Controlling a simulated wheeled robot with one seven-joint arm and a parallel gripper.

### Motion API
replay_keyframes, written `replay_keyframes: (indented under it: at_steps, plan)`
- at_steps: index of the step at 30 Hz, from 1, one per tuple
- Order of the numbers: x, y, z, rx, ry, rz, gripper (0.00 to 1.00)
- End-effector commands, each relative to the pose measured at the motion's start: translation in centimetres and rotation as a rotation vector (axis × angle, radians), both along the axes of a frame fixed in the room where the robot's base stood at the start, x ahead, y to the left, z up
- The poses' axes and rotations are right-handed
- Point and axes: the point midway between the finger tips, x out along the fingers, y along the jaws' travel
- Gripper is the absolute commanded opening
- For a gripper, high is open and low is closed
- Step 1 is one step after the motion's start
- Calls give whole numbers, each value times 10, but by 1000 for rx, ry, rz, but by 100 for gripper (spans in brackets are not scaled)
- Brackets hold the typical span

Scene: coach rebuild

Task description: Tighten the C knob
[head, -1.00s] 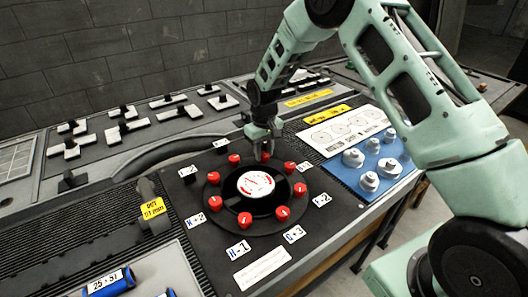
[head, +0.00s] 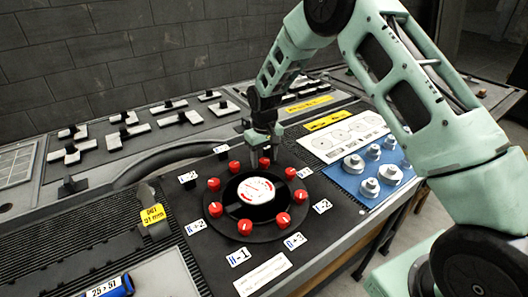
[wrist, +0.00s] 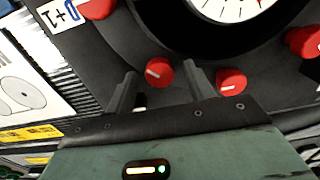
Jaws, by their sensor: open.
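A ring of several red knobs surrounds a round white-faced dial (head: 262,190) on a black panel. My gripper (head: 263,155) points down at the knob (head: 264,163) on the far side of the ring. In the wrist view, my gripper (wrist: 160,84) is open, its two fingers apart on either side of a red knob (wrist: 159,71) with a white pointer line. Whether the fingers touch it, I cannot tell. I cannot make out a C label, so which knob is C is unclear.
Another red knob (wrist: 231,81) sits close beside the right finger in the wrist view. A blue plate (head: 368,171) with several grey knobs lies right of the black panel.

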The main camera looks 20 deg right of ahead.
Motion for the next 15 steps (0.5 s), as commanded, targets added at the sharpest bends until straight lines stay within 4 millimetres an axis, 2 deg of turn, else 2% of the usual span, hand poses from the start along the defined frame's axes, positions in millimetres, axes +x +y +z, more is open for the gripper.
replay_keyframes:
  at_steps: [5,8,15]
  plan:
    - [1,0,15,0,-4,0,53]
    - [1,0,34,0,-5,0,53]
    - [1,0,91,0,-6,0,53]
